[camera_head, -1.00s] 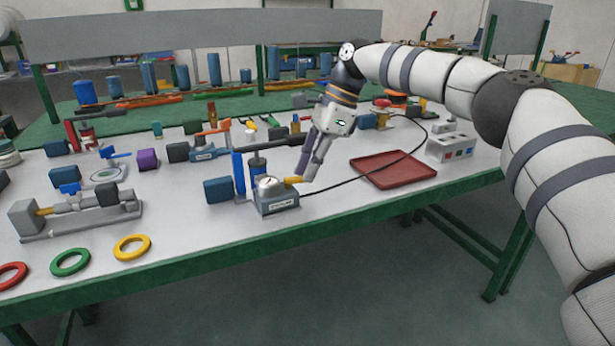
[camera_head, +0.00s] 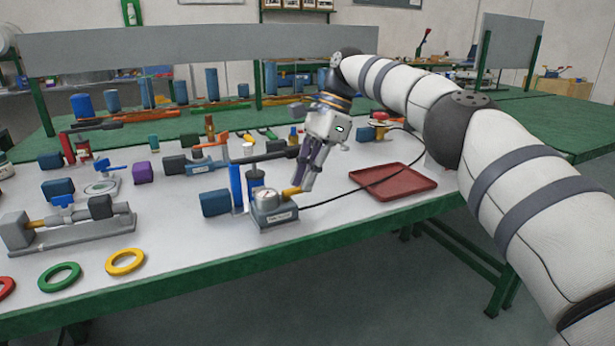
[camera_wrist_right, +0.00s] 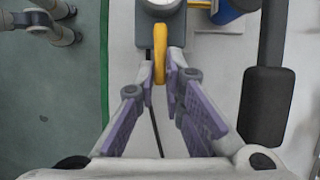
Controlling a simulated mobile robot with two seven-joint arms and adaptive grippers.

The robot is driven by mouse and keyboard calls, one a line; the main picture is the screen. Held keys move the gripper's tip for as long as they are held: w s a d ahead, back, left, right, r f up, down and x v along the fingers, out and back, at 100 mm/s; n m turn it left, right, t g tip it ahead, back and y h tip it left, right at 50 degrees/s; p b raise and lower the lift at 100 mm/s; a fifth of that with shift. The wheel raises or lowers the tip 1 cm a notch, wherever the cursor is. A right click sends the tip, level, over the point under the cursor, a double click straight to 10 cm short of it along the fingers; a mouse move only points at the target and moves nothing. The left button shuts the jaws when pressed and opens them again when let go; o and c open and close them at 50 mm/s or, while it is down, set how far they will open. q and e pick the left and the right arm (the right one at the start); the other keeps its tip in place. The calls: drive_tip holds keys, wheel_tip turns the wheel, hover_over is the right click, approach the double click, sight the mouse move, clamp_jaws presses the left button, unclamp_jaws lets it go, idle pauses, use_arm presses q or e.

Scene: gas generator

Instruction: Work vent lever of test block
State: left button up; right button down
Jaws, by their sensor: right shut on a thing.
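The test block (camera_head: 274,214) is a small grey box near the front edge of the table, with a round gauge (camera_head: 267,197) on top. Its yellow vent lever (camera_head: 291,191) sticks out to the right, beside the gauge. My right gripper (camera_head: 302,188) reaches down from above and is shut on the lever. In the right wrist view, the two fingertips (camera_wrist_right: 164,76) lie on either side of the yellow lever (camera_wrist_right: 160,50), and part of the block shows beyond it. My left gripper is not in view.
A blue cylinder (camera_head: 236,186) with a black-handled pump bar (camera_head: 265,158) stands close behind the block. A black hose (camera_head: 345,190) runs right, across a red tray (camera_head: 393,183). A clamped grey assembly (camera_head: 75,228) and coloured rings (camera_head: 125,262) lie left.

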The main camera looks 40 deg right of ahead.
drive_tip(key=c, duration=1.7)
unclamp_jaws()
